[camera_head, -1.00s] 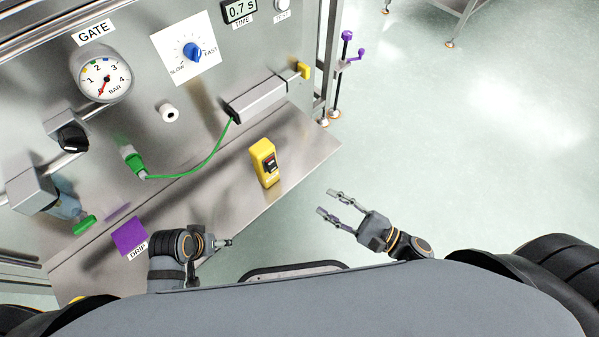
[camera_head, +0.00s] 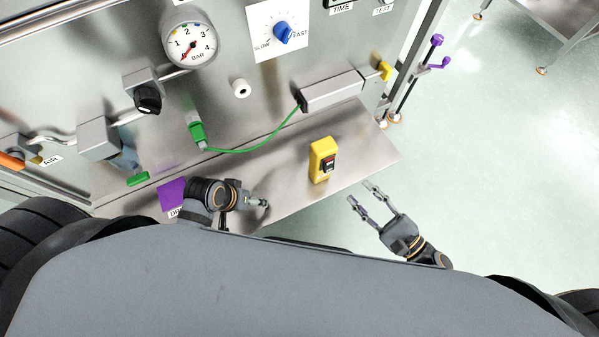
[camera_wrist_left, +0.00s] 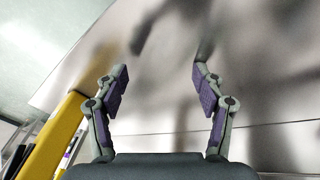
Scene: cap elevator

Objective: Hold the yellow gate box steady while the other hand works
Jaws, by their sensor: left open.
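The yellow gate box (camera_head: 322,158) stands upright on the steel shelf, with a dark switch on its front face. My left gripper (camera_head: 262,202) is left of the box in the head view, over the shelf and apart from it. In the left wrist view my left gripper (camera_wrist_left: 160,80) is open and empty, its purple pads facing each other. A yellow body, probably the box (camera_wrist_left: 57,135), shows left of the fingers there, not between them. My right gripper (camera_head: 362,191) is open and empty, right of the box past the shelf edge.
The steel shelf (camera_head: 280,190) runs below the panel. A purple pad (camera_head: 171,193) is by my left wrist.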

